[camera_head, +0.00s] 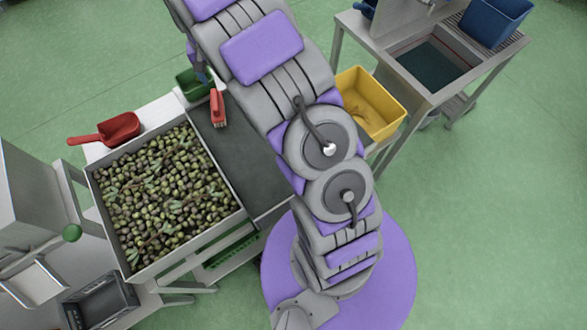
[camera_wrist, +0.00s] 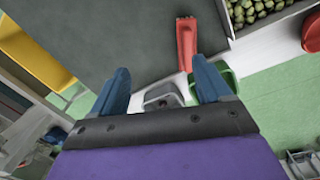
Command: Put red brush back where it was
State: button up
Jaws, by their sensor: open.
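The red brush (camera_head: 218,108) lies at the edge of the dark grey work surface (camera_head: 247,150), beside the olive tray. In the wrist view the red brush (camera_wrist: 186,42) shows beyond the fingertips, a little right of the middle between them. My gripper (camera_wrist: 162,82) has two blue fingers spread apart with nothing between them. The gripper is apart from the brush in the wrist view.
A green container (camera_head: 194,84) stands just behind the brush, and a grey one (camera_wrist: 162,97) shows beside it. A red scoop (camera_head: 120,128) lies by the tray of olives (camera_head: 228,183). A yellow bin (camera_head: 385,93) and a sink table (camera_head: 470,97) stand to the right.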

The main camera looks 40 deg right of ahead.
jog(key=s+d+r, duration=0.2)
jog(key=s+r, duration=0.4)
jog(key=s, duration=0.2)
jog(key=s+a+r+n, duration=0.1)
jog(key=s, duration=1)
jog(key=s+a+r+n+g, duration=0.1)
jog(key=s+r, duration=0.1)
jog(key=s, duration=0.9)
jog(key=s+a+r+n, duration=0.2)
jog(key=s, duration=0.9)
jog(key=shift+s+r+y, duration=0.25)
jog(key=shift+s+y, duration=0.1)
jog(key=shift+y, duration=0.05)
